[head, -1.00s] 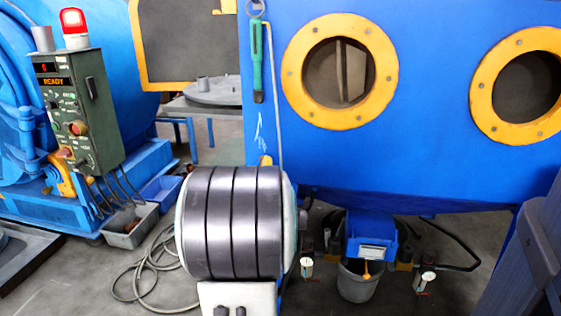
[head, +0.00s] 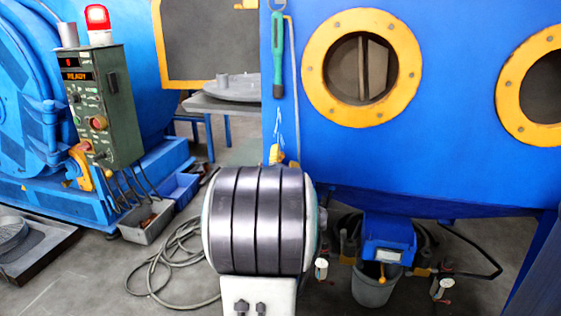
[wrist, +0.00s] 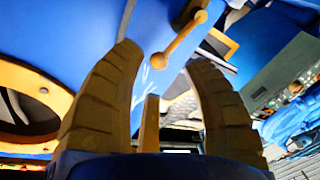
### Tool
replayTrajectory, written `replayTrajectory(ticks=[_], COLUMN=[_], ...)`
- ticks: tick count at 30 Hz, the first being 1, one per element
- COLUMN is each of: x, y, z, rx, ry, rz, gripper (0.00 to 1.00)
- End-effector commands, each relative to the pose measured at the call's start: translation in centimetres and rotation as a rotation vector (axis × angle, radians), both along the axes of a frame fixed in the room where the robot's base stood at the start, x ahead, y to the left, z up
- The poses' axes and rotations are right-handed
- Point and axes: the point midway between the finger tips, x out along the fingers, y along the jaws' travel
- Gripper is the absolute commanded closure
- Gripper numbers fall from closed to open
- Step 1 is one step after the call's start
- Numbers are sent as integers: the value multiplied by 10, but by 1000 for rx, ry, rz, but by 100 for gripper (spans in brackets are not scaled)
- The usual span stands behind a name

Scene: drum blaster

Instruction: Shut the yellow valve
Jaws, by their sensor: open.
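The yellow valve (head: 276,154) shows in the head view on the blue cabinet, low by its left edge, beside a thin pale pipe. My arm hides what lies just below it. In the wrist view its yellow lever (wrist: 180,42) slants across the upper middle, with a round knob at its lower end. My gripper (wrist: 165,65) is open in the wrist view, with a ribbed finger on each side. The lever lies beyond the fingertips, nearer the right finger, and seems apart from both. The gripper is hidden in the head view.
The blue cabinet (head: 450,60) has yellow-ringed portholes. A green-handled tool (head: 277,65) hangs above the valve. A green control box (head: 107,105) stands at left, with a grey bin (head: 148,222) and coiled hose (head: 165,265) on the floor. A bucket (head: 373,288) sits under the cabinet.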

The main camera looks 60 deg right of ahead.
Motion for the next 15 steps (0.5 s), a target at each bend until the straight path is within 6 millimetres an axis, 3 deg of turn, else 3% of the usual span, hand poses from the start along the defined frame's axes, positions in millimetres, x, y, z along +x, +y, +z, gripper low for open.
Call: replayTrajectory(ticks=[15], x=[18], y=[-35], z=[-1], rx=[2], ry=[-1], rz=[0], gripper=[55])
